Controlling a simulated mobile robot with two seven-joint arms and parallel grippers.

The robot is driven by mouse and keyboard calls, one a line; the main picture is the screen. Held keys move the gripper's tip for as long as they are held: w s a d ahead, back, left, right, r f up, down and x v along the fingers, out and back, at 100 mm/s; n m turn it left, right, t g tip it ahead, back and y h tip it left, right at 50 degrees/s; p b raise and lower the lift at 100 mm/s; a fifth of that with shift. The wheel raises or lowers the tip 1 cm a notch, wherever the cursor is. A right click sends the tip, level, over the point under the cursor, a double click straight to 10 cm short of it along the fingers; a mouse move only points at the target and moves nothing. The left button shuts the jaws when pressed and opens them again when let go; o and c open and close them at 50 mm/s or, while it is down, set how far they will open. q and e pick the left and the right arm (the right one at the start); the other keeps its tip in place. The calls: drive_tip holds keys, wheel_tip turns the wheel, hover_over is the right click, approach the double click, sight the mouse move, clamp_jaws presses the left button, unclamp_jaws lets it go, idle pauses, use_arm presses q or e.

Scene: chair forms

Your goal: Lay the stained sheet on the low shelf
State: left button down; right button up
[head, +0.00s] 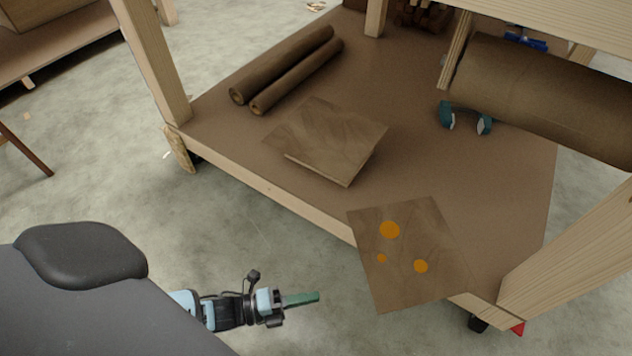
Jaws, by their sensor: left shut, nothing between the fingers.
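The stained sheet (421,238) is a brown, roughly square piece with several orange spots. It lies over the front edge of the low shelf (490,200); its upper right part is over the shelf and its lower left part sticks out past the edge above the floor. My left gripper (302,298) is shut and empty, over the floor to the left of the sheet and apart from it. My right gripper is not in view.
A stack of plain brown sheets (330,140) and two brown rolls (290,68) lie on the shelf. A large brown roll (550,95) hangs above the right side, with a teal object (465,117) below it. Wooden legs (153,62) (575,250) stand at the shelf's corners.

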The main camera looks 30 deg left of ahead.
use_arm(q)
drive_tip(key=w+d+b, duration=0.4)
drive_tip(key=w+d, duration=0.1)
drive_tip(key=w, duration=0.4)
drive_tip(key=shift+w+d, duration=0.4)
